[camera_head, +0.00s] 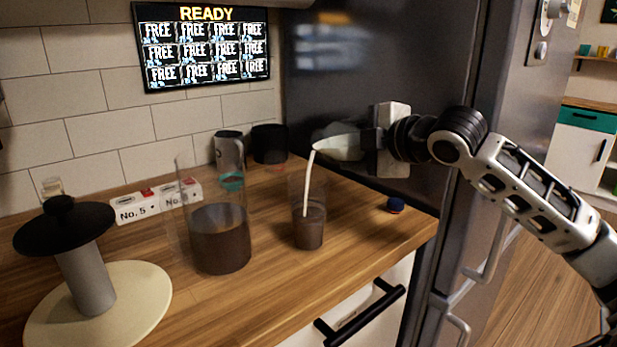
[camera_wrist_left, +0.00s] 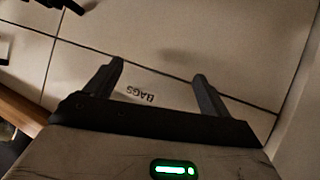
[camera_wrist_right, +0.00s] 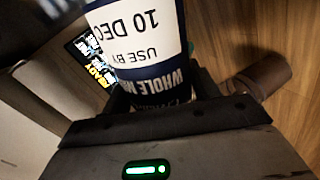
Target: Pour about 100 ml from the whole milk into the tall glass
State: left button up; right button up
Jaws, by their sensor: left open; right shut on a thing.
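My right gripper (camera_head: 372,140) is shut on the whole milk (camera_head: 338,148), tilted with its mouth to the left. The right wrist view shows the "WHOLE MILK" label (camera_wrist_right: 140,38) with "USE BY 10 DEC" close up. A thin white stream runs from its mouth down into the tall glass (camera_head: 309,228). The glass stands upright on the counter with dark brown liquid in its lower part; how much milk is in it I cannot tell. My left gripper (camera_wrist_left: 158,82) is open and empty, in front of a pale panel labelled "BAGS"; it is outside the head view.
A large clear vessel (camera_head: 220,240) with dark liquid stands left of the glass. A black-topped grey stand on a round cream base (camera_head: 145,295) is at front left. Behind are a clear jug (camera_head: 229,152), a dark canister (camera_head: 269,143) and "No. 5" boxes (camera_head: 135,207).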

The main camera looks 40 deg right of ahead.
jog(key=shift+a+r+n+h+p, duration=0.2)
jog(key=shift+r+n+h+p, duration=0.1)
jog(key=shift+r+p, duration=0.15)
dwell(1.5)
